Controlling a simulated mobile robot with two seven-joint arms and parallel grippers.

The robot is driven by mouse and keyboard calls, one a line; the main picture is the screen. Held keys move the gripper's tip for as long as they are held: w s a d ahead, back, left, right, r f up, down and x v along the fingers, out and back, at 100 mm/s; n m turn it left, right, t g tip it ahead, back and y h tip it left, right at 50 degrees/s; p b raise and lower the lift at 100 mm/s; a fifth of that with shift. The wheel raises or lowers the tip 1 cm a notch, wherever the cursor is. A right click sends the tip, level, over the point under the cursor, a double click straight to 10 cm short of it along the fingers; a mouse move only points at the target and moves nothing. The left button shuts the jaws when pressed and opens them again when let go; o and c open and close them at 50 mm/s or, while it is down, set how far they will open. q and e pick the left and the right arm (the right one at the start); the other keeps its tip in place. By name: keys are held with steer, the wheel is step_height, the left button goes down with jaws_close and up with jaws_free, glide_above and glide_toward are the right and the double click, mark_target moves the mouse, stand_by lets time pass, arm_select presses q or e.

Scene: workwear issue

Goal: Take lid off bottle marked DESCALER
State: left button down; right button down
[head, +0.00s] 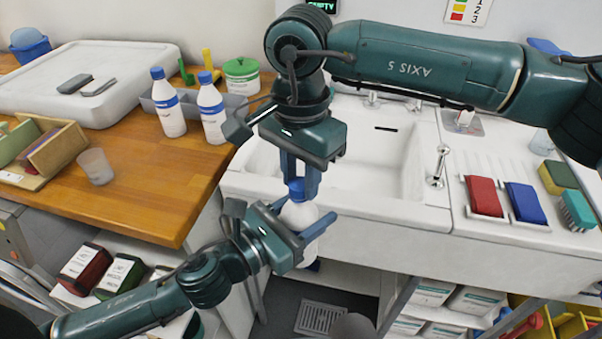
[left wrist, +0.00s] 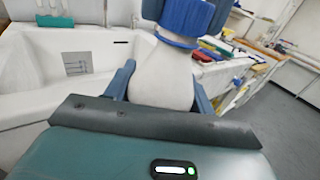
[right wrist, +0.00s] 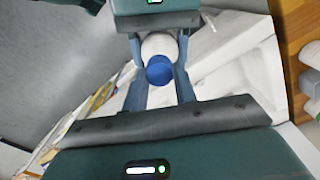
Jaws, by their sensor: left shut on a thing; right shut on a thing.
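A white bottle (head: 300,214) with a blue lid (head: 297,188) is held in the air in front of the sink. My left gripper (head: 294,232) is shut around its white body, also seen in the left wrist view (left wrist: 162,82). My right gripper (head: 299,180) comes down from above and is shut on the blue lid, which shows between its fingers in the right wrist view (right wrist: 159,70). The lid sits on the bottle's neck, with no gap that I can see. No marking on this bottle is readable.
Two more white bottles with blue caps, a left one (head: 168,103) and a right one (head: 212,110), stand at a grey caddy (head: 243,103) on the wooden counter (head: 150,190). A clear cup (head: 96,166) is near the counter's front. The sink (head: 375,160) is behind the grippers.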

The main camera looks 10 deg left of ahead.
steer(key=shift+w+a+n, duration=0.1)
steer(key=shift+n, duration=0.4)
steer(key=shift+r, duration=0.2)
steer(key=shift+r, duration=0.95)
steer(key=shift+r, duration=2)
